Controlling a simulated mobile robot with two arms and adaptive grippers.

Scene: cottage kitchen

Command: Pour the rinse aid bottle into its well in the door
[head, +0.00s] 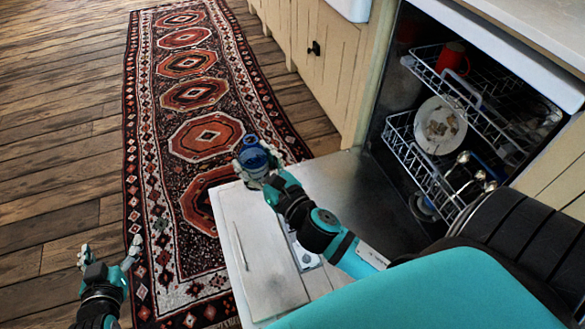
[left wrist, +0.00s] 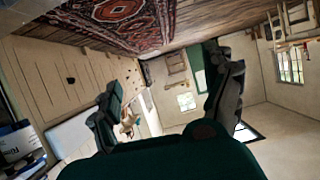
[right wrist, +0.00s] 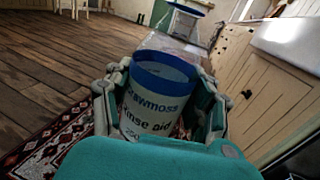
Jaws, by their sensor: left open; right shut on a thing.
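The rinse aid bottle (head: 252,158) is blue and white, held above the far corner of the open dishwasher door (head: 232,205). My right gripper (head: 258,165) is shut around it. In the right wrist view the bottle (right wrist: 152,112) shows its "rinse aid" label, a blue band and a clear top pointing away from me. I cannot tell its exact tilt. A dispenser (head: 304,258) shows on the door's inner face, partly hidden by my right arm; its well is not clear. My left gripper (head: 110,256) is open and empty, left of the door over the floor.
The dishwasher racks hold a plate (head: 440,125), a red mug (head: 453,58) and other dishes. A patterned rug (head: 195,95) runs along the wooden floor beside cream cabinets (head: 325,60). The space between my grippers looks free.

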